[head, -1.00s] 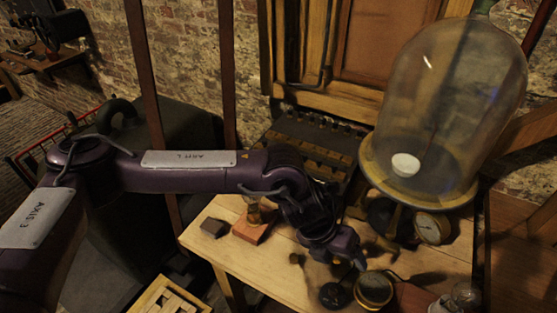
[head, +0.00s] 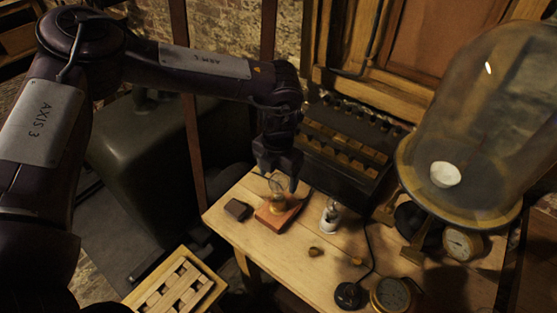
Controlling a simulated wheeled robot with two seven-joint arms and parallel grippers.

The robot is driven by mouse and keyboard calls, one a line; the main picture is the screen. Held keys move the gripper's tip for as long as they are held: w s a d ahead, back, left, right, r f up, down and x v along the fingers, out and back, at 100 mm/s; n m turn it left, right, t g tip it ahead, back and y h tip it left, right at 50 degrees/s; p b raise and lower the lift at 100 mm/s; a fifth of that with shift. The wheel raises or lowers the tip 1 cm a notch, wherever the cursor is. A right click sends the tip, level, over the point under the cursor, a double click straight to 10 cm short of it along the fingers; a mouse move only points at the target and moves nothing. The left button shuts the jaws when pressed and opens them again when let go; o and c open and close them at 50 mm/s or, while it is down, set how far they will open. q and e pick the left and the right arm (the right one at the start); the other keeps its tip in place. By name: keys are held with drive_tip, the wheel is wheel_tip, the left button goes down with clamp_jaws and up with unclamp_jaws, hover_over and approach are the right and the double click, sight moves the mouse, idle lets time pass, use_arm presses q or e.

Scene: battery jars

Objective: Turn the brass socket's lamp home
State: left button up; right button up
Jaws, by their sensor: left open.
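The brass socket (head: 278,208) stands on a reddish wooden block (head: 268,219) near the table's back left. A clear glass lamp (head: 276,184) shows above it, partly hidden by my gripper; I cannot tell how deep it sits in the socket. My left gripper (head: 278,182) points down over the socket, open, with its fingers around or very close to the lamp's glass. Whether they touch it is unclear. A white socket (head: 330,218) with a glass top stands to the right. My right gripper is out of view.
A dark block (head: 237,210) lies left of the socket. Small brass pieces (head: 315,252), a black round base (head: 348,295) with a cord and a gauge (head: 393,294) lie forward. A black battery rack (head: 345,145) stands behind. A large bell jar (head: 475,120) is at right.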

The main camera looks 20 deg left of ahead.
use_arm(q)
drive_tip(key=shift+w+f, duration=0.2)
drive_tip(key=shift+f, duration=0.75)
drive_tip(key=shift+w+f, duration=0.1)
drive_tip(key=shift+f, duration=0.15)
drive_tip(key=c, duration=1.2)
drive_tip(key=shift+o, duration=0.2)
drive_tip(key=m, duration=0.5)
drive_tip(key=shift+m, duration=0.7)
drive_tip(key=m, duration=0.6)
